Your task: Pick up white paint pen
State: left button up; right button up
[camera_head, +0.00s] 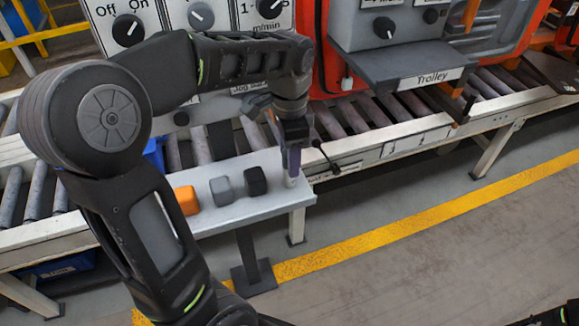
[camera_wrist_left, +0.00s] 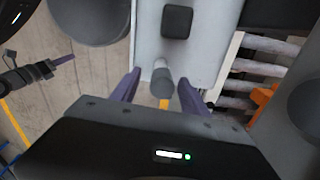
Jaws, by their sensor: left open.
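A light grey-white cylinder (camera_wrist_left: 162,82), seemingly the white paint pen, stands near the end of a narrow white shelf (camera_wrist_left: 203,50). In the head view only a pale bit of it (camera_head: 291,183) shows below my fingers. My left gripper (camera_head: 292,163) is open and points down over the shelf's right end. In the left wrist view its two purple fingers (camera_wrist_left: 158,88) are on either side of the cylinder, with a gap on both sides. What seems to be my right gripper (camera_wrist_left: 62,61) shows at the left of the wrist view; its jaw opening is unclear.
On the shelf left of my gripper are a black block (camera_head: 256,181), a grey block (camera_head: 221,191) and an orange block (camera_head: 187,200). Behind is a roller conveyor (camera_head: 355,118) with a grey control box marked Trolley (camera_head: 432,78).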

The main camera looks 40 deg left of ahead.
pick_arm(q)
jog(key=shift+w+a+f+p, duration=0.1)
jog(key=shift+f+p, duration=0.2)
jog(key=shift+f, duration=1)
jog(key=shift+a+f+p, duration=0.1)
jog(key=shift+f+p, duration=0.2)
jog(key=shift+f, duration=1)
grip_shut()
jog(key=shift+d, duration=0.1)
